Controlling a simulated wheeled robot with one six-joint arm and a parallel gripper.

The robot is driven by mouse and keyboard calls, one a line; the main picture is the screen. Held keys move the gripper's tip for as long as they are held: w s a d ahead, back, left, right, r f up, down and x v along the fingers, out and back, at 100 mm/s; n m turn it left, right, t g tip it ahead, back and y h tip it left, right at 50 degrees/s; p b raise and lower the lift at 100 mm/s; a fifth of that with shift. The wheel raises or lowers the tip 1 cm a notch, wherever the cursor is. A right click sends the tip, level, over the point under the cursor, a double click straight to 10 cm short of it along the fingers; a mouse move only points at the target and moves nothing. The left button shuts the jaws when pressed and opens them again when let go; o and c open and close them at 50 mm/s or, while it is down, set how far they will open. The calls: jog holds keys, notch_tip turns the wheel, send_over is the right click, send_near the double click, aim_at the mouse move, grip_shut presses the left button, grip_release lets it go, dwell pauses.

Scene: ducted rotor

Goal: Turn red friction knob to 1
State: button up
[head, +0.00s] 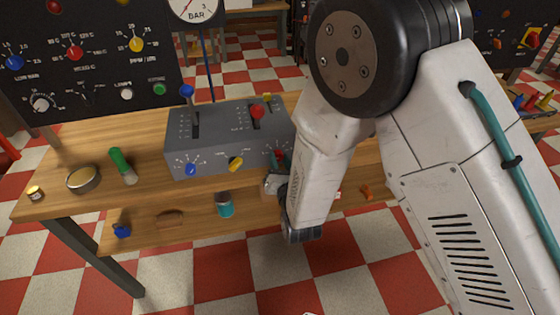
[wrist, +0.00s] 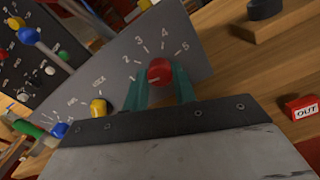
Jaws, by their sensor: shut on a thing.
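The red friction knob (wrist: 160,72) is on the front face of a grey control box (head: 205,155). White scale numbers, including 2, 3, 4 and 5, surround it in the wrist view. My gripper (wrist: 161,80) has its two teal fingers shut on the knob, one on each side. Which mark the knob points to cannot be made out. In the head view, my arm covers the box's right end and most of the knob.
A blue knob (head: 190,169) and a yellow knob (head: 236,164) sit left on the same face. Blue-topped (head: 187,91) and red-topped (head: 257,112) levers rise from the box. A green-handled tool (head: 121,163) and round tin (head: 83,180) lie on the bench.

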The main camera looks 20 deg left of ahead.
jog(key=shift+f, duration=0.1)
jog(key=o, duration=1)
jog(key=shift+s, duration=0.1)
jog(key=v, duration=0.7)
jog(key=shift+s+d, duration=0.25)
jog(key=shift+d, duration=0.05)
